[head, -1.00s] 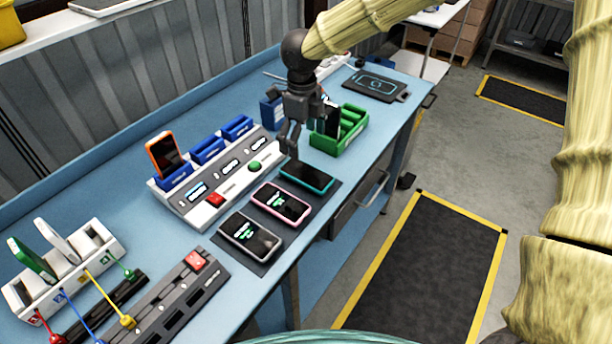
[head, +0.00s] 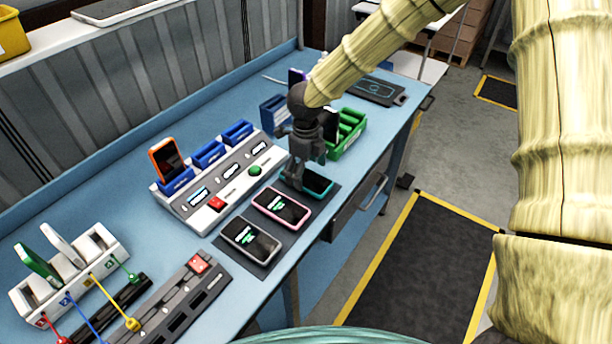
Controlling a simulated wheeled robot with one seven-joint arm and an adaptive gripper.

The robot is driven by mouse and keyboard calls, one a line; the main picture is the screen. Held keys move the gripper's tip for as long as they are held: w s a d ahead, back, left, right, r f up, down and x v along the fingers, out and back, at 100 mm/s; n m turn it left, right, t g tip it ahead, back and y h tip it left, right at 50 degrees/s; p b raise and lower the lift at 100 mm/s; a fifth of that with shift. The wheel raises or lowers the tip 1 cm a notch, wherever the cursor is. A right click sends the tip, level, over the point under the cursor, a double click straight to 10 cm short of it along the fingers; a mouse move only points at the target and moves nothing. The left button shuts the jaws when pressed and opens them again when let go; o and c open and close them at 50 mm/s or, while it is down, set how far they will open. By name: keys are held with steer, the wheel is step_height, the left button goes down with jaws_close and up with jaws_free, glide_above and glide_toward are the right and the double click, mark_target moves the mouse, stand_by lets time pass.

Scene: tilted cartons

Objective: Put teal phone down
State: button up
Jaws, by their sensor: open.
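The teal phone (head: 318,185) lies flat on the dark mat (head: 262,222), at the mat's far end, beyond the pink phone (head: 281,208) and the pale-framed phone (head: 250,238). My gripper (head: 296,185) points down at the teal phone's left end and hides part of it. Its jaws are open. Whether the fingers touch the phone cannot be made out.
A grey-and-white dock with blue slots (head: 222,175) holds an orange phone (head: 167,158), left of my gripper. A green rack (head: 345,135) stands close behind it. A white holder (head: 70,275) with cables is at the front left. Blue bench top is clear along the back.

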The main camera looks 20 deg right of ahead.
steer(key=shift+f, duration=0.65)
steer(key=shift+c, duration=0.3)
steer(key=c, duration=1.3)
steer(key=shift+o, duration=0.2)
